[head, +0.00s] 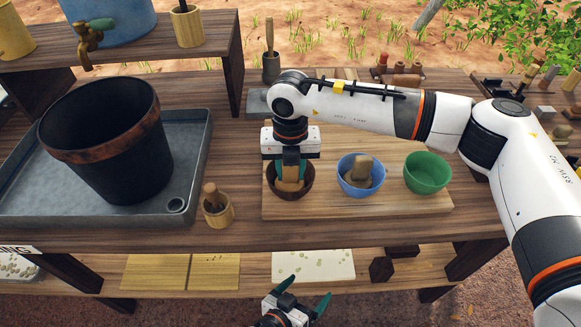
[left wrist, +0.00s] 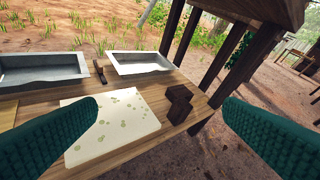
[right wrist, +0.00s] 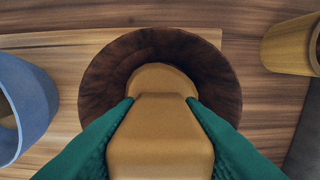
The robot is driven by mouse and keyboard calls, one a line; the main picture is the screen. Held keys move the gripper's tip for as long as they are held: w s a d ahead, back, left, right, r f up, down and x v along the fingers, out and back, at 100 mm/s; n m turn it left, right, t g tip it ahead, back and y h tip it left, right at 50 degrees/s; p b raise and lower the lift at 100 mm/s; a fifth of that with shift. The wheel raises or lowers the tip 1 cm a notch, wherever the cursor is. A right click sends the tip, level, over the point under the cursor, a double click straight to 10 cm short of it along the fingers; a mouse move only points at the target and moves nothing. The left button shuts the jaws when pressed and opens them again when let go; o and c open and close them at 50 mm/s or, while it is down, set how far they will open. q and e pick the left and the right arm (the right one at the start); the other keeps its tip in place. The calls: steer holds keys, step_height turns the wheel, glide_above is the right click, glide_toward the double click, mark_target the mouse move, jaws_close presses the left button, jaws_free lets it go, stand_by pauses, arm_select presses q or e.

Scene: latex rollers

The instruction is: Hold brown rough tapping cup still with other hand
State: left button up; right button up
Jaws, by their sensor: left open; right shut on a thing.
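The brown rough tapping cup (head: 307,181) stands on the light wooden board, left of the blue and green cups. In the right wrist view the cup (right wrist: 98,85) is a dark round bowl below the jaws. My right gripper (head: 290,174) is shut on a tan block-like tool (right wrist: 159,140), whose rounded end is over or inside the cup; I cannot tell if it touches the bottom. My left gripper (head: 304,292) is open and empty, low in front of the table, well apart from the cup. The left wrist view shows its green fingers spread, without the cup.
A blue cup (head: 347,180) holding a tan piece and a green cup (head: 428,172) share the board (head: 400,205). A wooden pot with a pestle-like tool (head: 217,211) stands left of it. A black bucket (head: 110,150) stands in a metal tray. A lower shelf holds a speckled sheet (head: 313,265).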

arm_select(q)
steer(key=s+d+r+t+h, duration=0.1)
steer(key=d+r+h, duration=0.25)
steer(key=r, duration=0.65)
steer(key=s+d+r+t+h, duration=0.15)
steer(key=d+r, duration=0.25)
steer(key=r, duration=0.6)
steer(key=w+a+r+m+t+y, duration=0.2)
steer(key=w+a+r+t, duration=0.1)
steer(key=w+a+r, duration=0.75)
steer(key=g+y, duration=0.2)
steer(key=y, duration=0.1)
glide_toward(285, 188)
steer(key=shift+w+d+r, duration=0.15)
steer(key=shift+w+d, duration=0.2)
steer(key=shift+w, duration=0.4)
steer(key=shift+f, duration=0.25)
steer(key=shift+w+d+f, duration=0.1)
steer(key=shift+w, duration=0.15)
steer(key=x, duration=0.9)
steer(key=shift+w+d, duration=0.25)
steer(key=shift+d, duration=0.1)
